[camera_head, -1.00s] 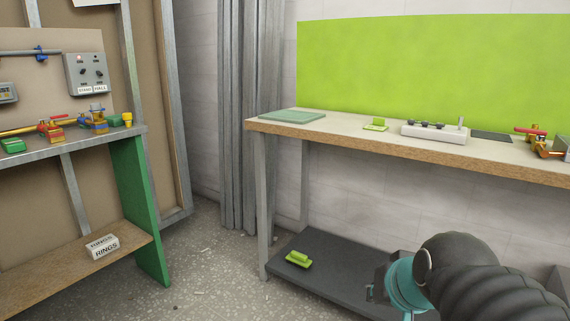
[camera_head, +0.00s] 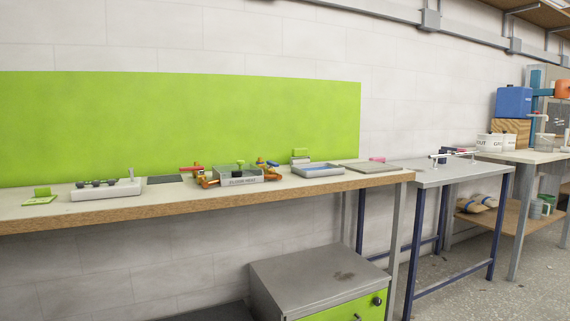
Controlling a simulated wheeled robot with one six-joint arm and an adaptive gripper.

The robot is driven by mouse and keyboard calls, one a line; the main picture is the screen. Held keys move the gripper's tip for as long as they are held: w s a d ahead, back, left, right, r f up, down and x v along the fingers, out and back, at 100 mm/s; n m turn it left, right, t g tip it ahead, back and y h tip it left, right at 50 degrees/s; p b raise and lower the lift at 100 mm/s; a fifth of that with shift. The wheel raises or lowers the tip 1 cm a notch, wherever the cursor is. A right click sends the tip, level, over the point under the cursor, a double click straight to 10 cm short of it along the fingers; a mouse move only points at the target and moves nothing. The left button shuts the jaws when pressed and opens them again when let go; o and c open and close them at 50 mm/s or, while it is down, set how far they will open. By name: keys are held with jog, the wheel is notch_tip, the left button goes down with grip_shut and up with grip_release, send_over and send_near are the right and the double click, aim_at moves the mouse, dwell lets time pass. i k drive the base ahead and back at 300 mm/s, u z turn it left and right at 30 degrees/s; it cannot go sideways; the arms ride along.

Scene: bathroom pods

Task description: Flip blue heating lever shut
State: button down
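On the long wooden-edged workbench, an open grey box (camera_head: 240,181) with a lettered label, apparently "FLOOR HEAT", stands among brass pipe fittings. A red lever (camera_head: 192,168) sits on the fittings left of the box. A small blue piece (camera_head: 273,163) shows on the orange-yellow fittings (camera_head: 270,173) at the box's right. It may be the blue heating lever, but it is too small to tell its shape or position. My gripper is not in view.
The workbench (camera_head: 110,209) runs below a lime-green panel (camera_head: 180,125). It holds a pale block with dark knobs (camera_head: 105,189) and a blue-grey tray (camera_head: 318,170). A grey-topped cabinet (camera_head: 315,275) stands below.

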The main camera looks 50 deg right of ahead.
aim_at(270, 164)
jog(key=z, duration=1.6)
jog(key=i, duration=0.9)
jog(key=z, duration=0.5)
